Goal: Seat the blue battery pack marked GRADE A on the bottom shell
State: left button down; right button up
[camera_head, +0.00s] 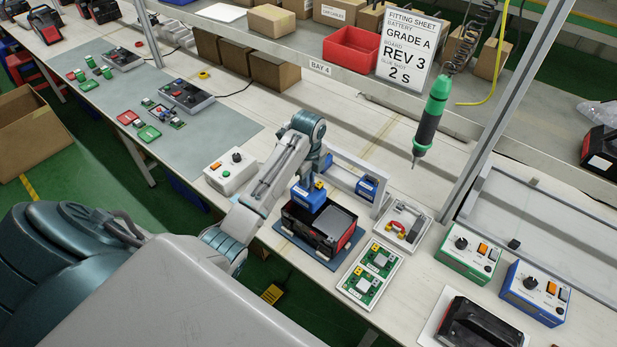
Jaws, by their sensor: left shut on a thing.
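My left gripper (315,186) is shut on a blue battery pack (308,197) and holds it at the back left part of the bottom shell (300,226). The shell is black with red sides and lies on a dark blue mat (287,238) on the bench. I cannot tell whether the pack touches the shell or hangs just above it. The marking on the held pack is not readable. A second blue pack (367,188) sits in the pale rack (348,163) behind. My right gripper is not in view.
A fitting sheet (408,48) reads GRADE A, REV 3, 2 S. A green-black screwdriver (430,115) hangs on a coiled cord right of the rack. Green boards (368,274) lie in a tray right of the shell. A white control box (230,171) stands to its left.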

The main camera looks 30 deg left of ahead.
aim_at(309, 191)
pick_arm(q)
jog(key=shift+f+b, duration=0.5)
jog(key=shift+f, duration=0.75)
jog(key=shift+f+b, duration=0.35)
jog(key=shift+f, duration=0.6)
jog(key=shift+f+b, duration=0.35)
jog(key=shift+f, duration=0.45)
jog(key=shift+f+b, duration=0.35)
jog(key=shift+f, duration=0.85)
jog(key=shift+f+b, duration=0.3)
jog(key=shift+f, duration=0.35)
